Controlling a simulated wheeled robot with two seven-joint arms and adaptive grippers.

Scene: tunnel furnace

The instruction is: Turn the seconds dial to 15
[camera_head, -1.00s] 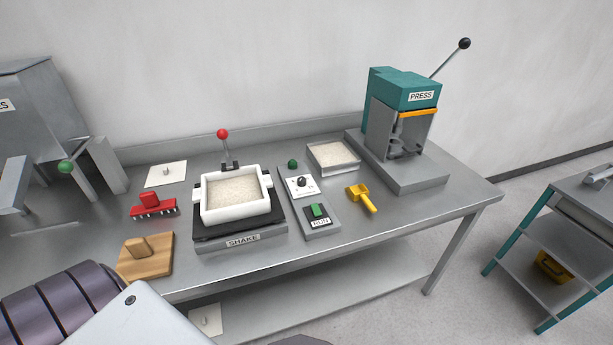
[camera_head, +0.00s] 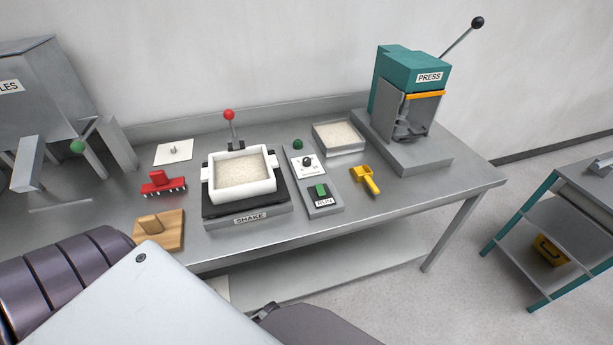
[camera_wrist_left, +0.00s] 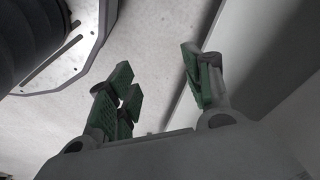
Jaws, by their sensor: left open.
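The seconds dial (camera_head: 307,160) is a small black knob on a white plate of the narrow grey control panel (camera_head: 326,208), right of the shaker. Its setting is too small to read. A green RUN button (camera_head: 321,190) sits below it, and a green knob (camera_head: 297,144) tops the panel. My left gripper shows in the left wrist view (camera_wrist_left: 165,90), open and empty, with green pads, over pale floor. In the head view its fingers are not clearly visible; my arm fills the lower left, in front of the table. My right gripper is not in view.
The shaker (camera_head: 250,219) holds a white box of pale grains, with a red-topped lever (camera_head: 229,115) behind. A yellow scoop (camera_head: 366,181) and grain tray (camera_head: 340,151) lie right of the panel. The press (camera_head: 408,85) stands at back right; a red brush (camera_head: 161,182) lies left.

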